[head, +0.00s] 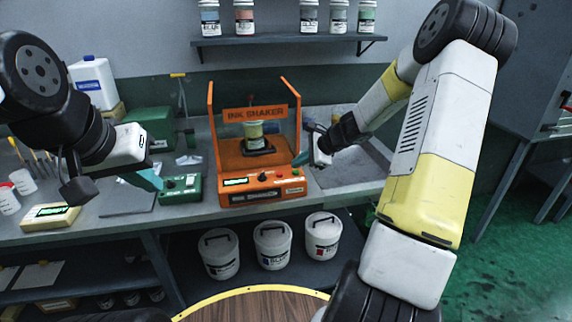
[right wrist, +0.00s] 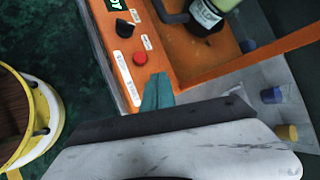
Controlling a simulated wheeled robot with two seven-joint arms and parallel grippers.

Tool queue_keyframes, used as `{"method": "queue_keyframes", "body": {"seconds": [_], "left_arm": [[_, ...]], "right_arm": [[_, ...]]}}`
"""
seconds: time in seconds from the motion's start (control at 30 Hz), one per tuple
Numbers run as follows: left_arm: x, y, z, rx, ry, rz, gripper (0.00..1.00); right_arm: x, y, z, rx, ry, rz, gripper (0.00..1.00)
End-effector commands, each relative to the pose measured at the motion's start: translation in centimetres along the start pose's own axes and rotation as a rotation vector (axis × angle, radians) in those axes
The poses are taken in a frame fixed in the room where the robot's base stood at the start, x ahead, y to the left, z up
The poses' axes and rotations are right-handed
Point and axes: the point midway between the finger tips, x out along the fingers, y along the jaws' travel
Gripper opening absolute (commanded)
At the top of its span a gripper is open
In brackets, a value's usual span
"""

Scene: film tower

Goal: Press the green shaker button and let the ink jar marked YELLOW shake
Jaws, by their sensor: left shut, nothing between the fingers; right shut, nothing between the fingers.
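The orange ink shaker (head: 228,165) stands on the bench with a jar (head: 253,130) inside its frame. The jar's label is too small to read; part of the jar also shows in the right wrist view (right wrist: 207,14). The shaker's front panel carries a lit green display (head: 236,182), a black knob (right wrist: 121,27) and a red button (right wrist: 140,58). My left gripper (head: 150,180) is shut and empty, left of the shaker.
A green device (head: 181,188) stands left of the shaker and a cream device (head: 50,216) further left. Several jars stand on the wall shelf (head: 285,39). White buckets (head: 272,246) stand under the bench.

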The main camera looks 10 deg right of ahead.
Motion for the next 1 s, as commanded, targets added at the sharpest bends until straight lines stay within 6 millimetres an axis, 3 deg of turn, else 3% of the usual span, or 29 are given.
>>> {"method": "queue_keyframes", "body": {"seconds": [1.0], "left_arm": [[0.0,0.0,0.0,0.0,0.0,0.0,0.0]], "right_arm": [[0.75,0.57,-0.57,0.001,0.0,0.0,0.0]]}}
